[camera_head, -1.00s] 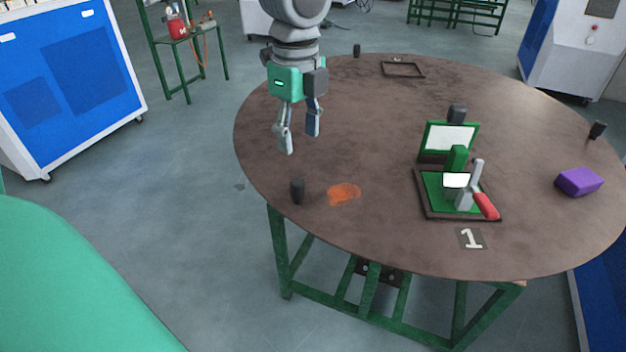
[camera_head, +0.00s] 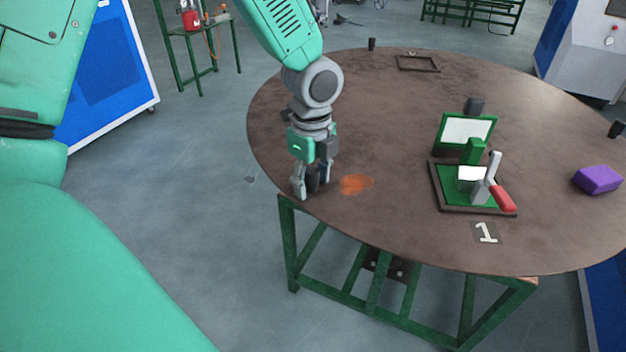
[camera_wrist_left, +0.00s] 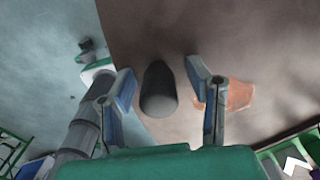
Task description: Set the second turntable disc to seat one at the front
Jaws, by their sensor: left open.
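The round brown turntable disc (camera_head: 400,130) sits on a green frame. A white number 1 plate (camera_head: 486,232) lies near its front rim, just in front of a green fixture with a red-handled clamp (camera_head: 476,180). My left gripper (camera_head: 311,190) is at the disc's left front rim, pointing down with its fingers around a black peg (camera_head: 314,182). In the left wrist view the peg (camera_wrist_left: 158,92) stands between the two open fingers (camera_wrist_left: 161,88), with gaps on both sides. My right gripper is not in view.
An orange stain (camera_head: 356,184) is just right of the gripper. A purple block (camera_head: 597,180) lies at the right. Other black pegs stand on the rim, such as one at the back (camera_head: 372,44). An empty dark frame (camera_head: 418,63) lies at the far side.

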